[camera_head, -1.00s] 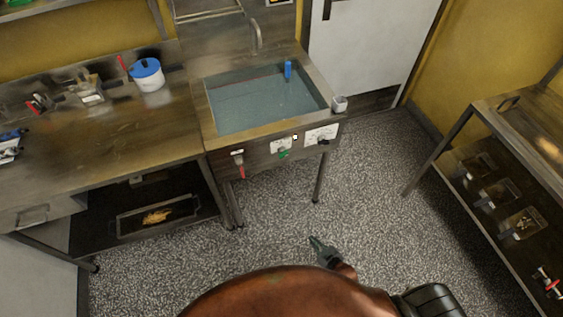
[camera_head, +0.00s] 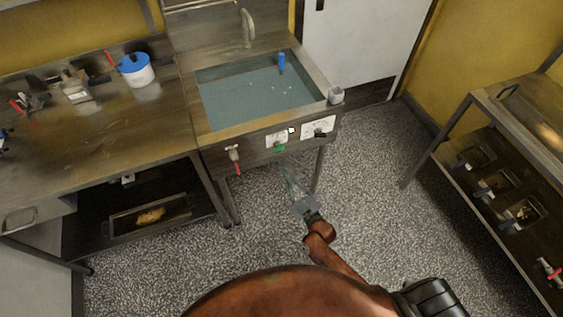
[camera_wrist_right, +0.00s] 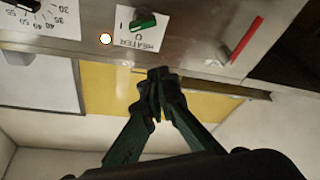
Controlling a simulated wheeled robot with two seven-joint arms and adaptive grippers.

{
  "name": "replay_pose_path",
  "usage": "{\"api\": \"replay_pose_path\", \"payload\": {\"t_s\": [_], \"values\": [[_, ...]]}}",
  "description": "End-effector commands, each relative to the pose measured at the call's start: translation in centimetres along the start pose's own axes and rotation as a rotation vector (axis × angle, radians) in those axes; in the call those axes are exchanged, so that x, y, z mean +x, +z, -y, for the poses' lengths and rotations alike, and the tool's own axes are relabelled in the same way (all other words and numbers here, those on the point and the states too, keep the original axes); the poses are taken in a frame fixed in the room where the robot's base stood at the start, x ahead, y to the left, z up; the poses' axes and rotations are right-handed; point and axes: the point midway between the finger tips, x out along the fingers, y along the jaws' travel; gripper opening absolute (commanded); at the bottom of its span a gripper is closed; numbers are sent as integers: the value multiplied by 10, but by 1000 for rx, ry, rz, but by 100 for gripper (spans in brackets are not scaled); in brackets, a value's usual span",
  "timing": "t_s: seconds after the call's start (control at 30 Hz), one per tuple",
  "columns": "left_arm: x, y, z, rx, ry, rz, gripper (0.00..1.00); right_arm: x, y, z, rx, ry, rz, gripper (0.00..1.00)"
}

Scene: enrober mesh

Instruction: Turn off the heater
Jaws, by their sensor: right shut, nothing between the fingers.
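The heater switch is a green knob (camera_head: 279,147) on a white plate at the front panel of the water basin (camera_head: 225,137). In the right wrist view the green knob (camera_wrist_right: 143,20) sits at the top, on a plate (camera_wrist_right: 138,42) marked HEATER with I and 0. A small round lamp (camera_wrist_right: 105,39) beside it looks bright. My right gripper (camera_head: 287,172) is just below the panel in the head view. Its fingers (camera_wrist_right: 160,76) are closed together and empty, apart from the knob. My left gripper is not in view.
A numbered dial (camera_head: 318,128) is right of the switch, and a red-handled valve (camera_head: 237,167) is left of it. A blue-lidded tub (camera_head: 137,70) stands on the left counter. A rack (camera_head: 448,150) stands at the right. The floor between is clear.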

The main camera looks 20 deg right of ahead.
Motion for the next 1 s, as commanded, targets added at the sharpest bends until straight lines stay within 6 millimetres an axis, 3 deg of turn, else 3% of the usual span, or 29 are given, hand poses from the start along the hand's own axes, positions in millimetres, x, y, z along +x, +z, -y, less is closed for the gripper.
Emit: {"api": "replay_pose_path", "payload": {"t_s": [0.5,0.7,1.0], "values": [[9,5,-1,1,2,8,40,96,0,1,2,0,-2,0],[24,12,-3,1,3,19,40,84,32,2,-2,-4,3,0],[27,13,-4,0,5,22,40,81,38,1,0,-1,0,0]]}}
